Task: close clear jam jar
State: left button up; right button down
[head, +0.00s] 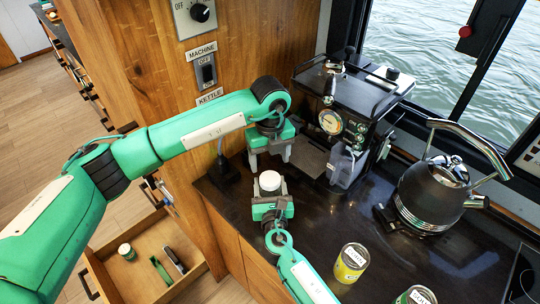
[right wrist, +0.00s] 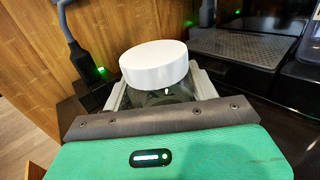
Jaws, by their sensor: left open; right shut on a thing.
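The clear jam jar (right wrist: 160,98) stands between the fingers of my right gripper (head: 270,194), which is shut on it near the counter's left edge. Its glass body is mostly hidden by the gripper. A round white lid (head: 269,181) covers the jar's top; the lid also shows in the right wrist view (right wrist: 154,65). I cannot tell how tightly it is seated. My left gripper (head: 270,160) is open and empty, pointing down above and just behind the lid, apart from it.
An espresso machine (head: 345,115) stands behind on the dark counter (head: 310,230). A kettle (head: 433,190) is at right, with a labelled can (head: 351,263) and another (head: 416,296) in front. An open drawer (head: 137,285) holds a jar and utensils. A wooden panel (head: 130,60) rises at left.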

aim_at(270, 178)
pick_arm(q)
notch_tip(270, 178, down, 7)
jog(key=shift+f, duration=0.1)
dwell(0.3)
jog(key=c, duration=1)
jog(key=shift+m, duration=0.3)
